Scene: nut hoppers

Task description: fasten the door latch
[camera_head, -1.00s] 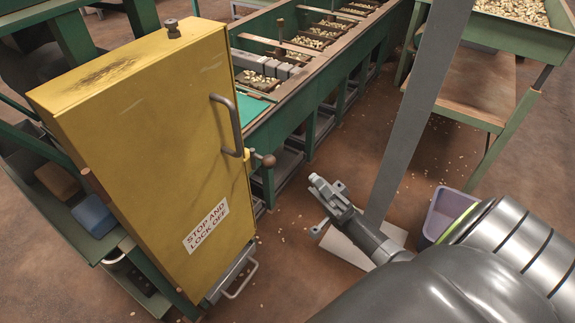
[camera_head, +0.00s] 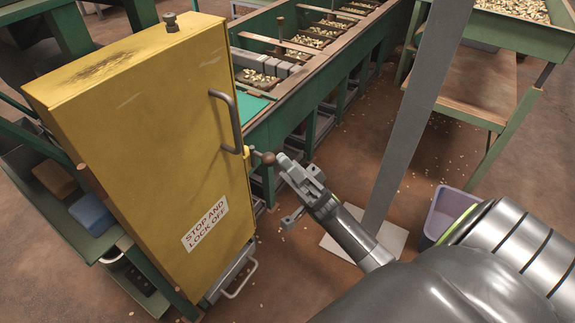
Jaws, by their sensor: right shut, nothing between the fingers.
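The yellow cabinet door (camera_head: 160,150) stands upright at the left, with a brown bar handle (camera_head: 228,120) and a "STOP AND LOCK OFF" label. The door latch, a short rod with a brown ball knob (camera_head: 268,158), sticks out to the right of the door's edge, just below the handle. My right gripper (camera_head: 283,163) is shut and empty, its tip right beside the knob. I cannot tell whether it touches the knob. My left gripper is not in view.
Green hoppers with nuts (camera_head: 310,45) run back behind the door. A grey post (camera_head: 415,120) stands right of my right gripper. A purple bin (camera_head: 448,210) sits on the floor at the right. A metal loop handle (camera_head: 240,280) is below the door.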

